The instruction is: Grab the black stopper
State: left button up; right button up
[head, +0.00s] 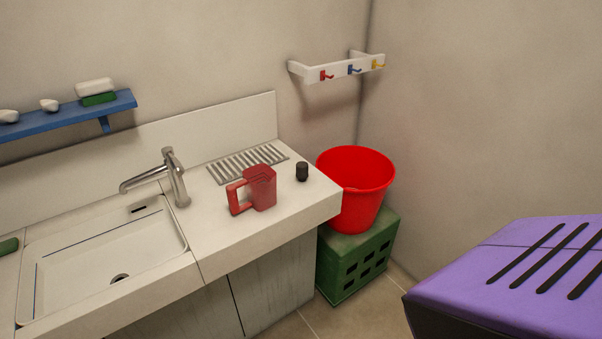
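The black stopper (302,172) is a small dark cylinder. It stands upright on the right part of the white counter (304,204), near the counter's right end. A red mug (262,187) with a square handle stands to its left, with a gap between them. A grey slatted drain rack (247,163) lies behind the mug. Neither of my grippers shows in the head view.
A sink (75,260) with a metal tap (176,178) is on the left. A red bucket (355,190) stands on a green crate (340,275) beside the counter's right end. A purple slotted object (515,265) fills the lower right. White hook rail (345,69) on the wall.

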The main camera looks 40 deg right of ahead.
aim_at(302, 167)
jog(key=z, duration=1)
